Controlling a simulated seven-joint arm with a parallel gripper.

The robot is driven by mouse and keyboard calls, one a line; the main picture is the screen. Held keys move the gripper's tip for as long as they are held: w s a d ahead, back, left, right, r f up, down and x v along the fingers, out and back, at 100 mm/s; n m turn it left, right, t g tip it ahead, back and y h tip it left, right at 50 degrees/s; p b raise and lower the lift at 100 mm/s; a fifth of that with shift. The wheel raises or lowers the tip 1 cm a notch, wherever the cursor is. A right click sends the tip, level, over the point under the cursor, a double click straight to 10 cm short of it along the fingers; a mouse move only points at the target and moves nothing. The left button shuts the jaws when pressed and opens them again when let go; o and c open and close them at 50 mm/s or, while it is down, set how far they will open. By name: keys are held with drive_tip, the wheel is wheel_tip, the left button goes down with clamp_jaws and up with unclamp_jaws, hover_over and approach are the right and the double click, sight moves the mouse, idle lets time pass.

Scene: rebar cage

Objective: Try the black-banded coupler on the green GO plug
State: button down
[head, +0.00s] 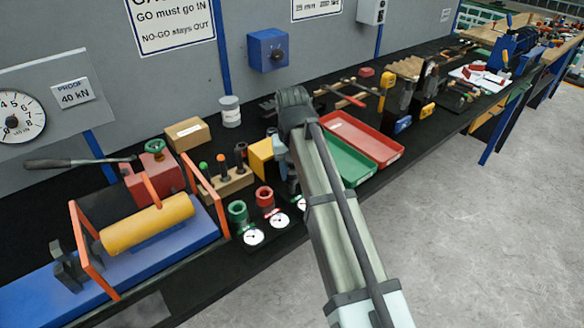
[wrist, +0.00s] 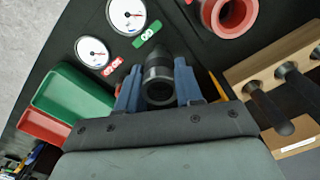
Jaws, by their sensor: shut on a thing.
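My gripper (wrist: 158,92) is shut on a dark cylindrical coupler (wrist: 159,72), held between its two blue fingers in the wrist view. The coupler's round end faces the camera; I cannot make out its band colour clearly. In the head view my arm largely hides the gripper (head: 287,180) and the coupler. A wooden block (head: 232,184) left of the gripper holds several dark upright pieces. A green-topped plug (head: 204,167) stands in it, beside an orange-topped one (head: 221,159). The held coupler is apart from the block.
A green cup (head: 237,212) and a red cup (head: 264,197) stand in front of the block, near white dials (head: 254,237). A green tray (head: 345,163) and a red tray (head: 370,140) lie to the right. A yellow cylinder rig (head: 147,224) is at left.

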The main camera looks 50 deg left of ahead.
sight(292, 181)
drive_tip(key=shift+f, duration=2)
drive_tip(key=c, duration=0.7)
unclamp_jaws()
drive_tip(key=shift+o, duration=0.2)
wheel_tip(292, 181, up, 14)
drive_tip(key=shift+f, duration=0.15)
idle(0.4)
